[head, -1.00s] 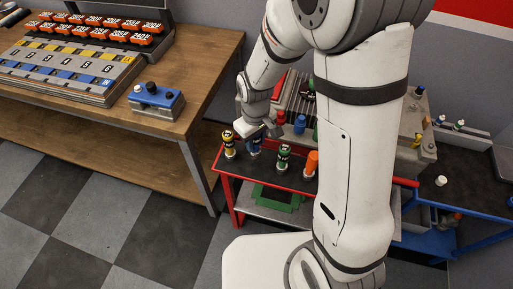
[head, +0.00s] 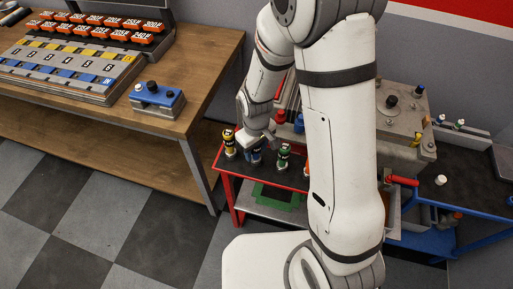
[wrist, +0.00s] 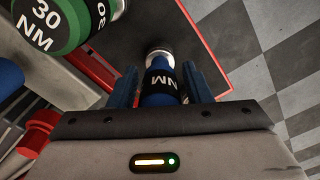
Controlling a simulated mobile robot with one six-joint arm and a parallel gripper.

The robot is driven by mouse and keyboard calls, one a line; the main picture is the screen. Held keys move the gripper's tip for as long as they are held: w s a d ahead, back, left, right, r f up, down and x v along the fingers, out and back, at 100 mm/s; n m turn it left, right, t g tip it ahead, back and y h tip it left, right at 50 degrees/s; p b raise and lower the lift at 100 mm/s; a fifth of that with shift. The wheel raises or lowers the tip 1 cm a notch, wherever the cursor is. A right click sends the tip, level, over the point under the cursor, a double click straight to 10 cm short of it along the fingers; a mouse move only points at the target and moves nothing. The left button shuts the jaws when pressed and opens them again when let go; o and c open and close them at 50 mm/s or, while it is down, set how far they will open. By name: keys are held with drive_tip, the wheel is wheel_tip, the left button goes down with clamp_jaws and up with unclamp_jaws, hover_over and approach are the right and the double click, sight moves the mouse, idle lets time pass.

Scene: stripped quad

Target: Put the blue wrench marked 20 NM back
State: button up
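The blue wrench (head: 256,157) stands upright on the dark top of the red-edged cart (head: 224,163), between a yellow wrench (head: 229,144) and a green one (head: 284,156). My gripper (head: 258,143) is lowered over it. In the wrist view the blue wrench (wrist: 160,88) lies between the two fingers of my gripper (wrist: 161,70), with "NM" legible on its black band. Its number is hidden. Narrow gaps seem to show beside it, so the fingers look open around it.
The green wrench marked 30 NM (wrist: 65,22) is close beside my gripper. A wooden bench (head: 205,80) at the left holds a numbered board (head: 70,70) and a small blue device (head: 157,98). A blue cart (head: 470,190) stands at the right. The checkered floor is clear.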

drive_tip(key=shift+o, duration=0.5)
drive_tip(key=shift+r, duration=0.1)
drive_tip(key=shift+r, duration=0.25)
wheel_tip(320, 180, up, 11)
drive_tip(key=shift+r, duration=0.1)
drive_tip(key=shift+d+r, duration=0.25)
drive_tip(key=shift+r, duration=0.3)
drive_tip(key=s+d+r+m+t, duration=0.3)
drive_tip(key=s+d+r+m, duration=0.4)
drive_tip(key=s+d+r, duration=0.4)
drive_tip(key=shift+s+d, duration=0.45)
drive_tip(key=shift+s, duration=0.35)
drive_tip(key=shift+c, duration=0.5)
